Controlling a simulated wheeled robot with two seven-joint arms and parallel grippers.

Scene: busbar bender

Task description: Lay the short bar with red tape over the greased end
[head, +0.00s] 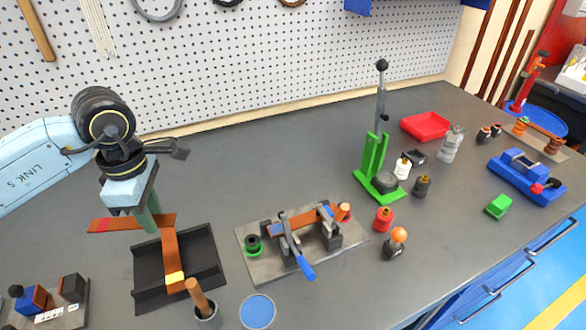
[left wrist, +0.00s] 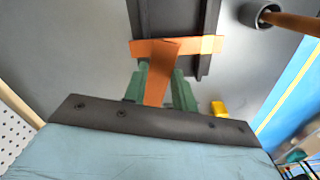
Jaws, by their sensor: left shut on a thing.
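My left gripper (head: 146,220) is shut on the short copper bar with red tape (head: 125,223). The red part is at its left end in the head view. I cannot tell whether the two bars touch. My right gripper is not in view.
A pot with a wooden handle (head: 207,315) and a blue disc (head: 258,311) stand near the fixture. To its right is a clamp plate (head: 262,268) with another copper bar. A green lever press (head: 372,165) stands further right. The bench behind the fixture is clear.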

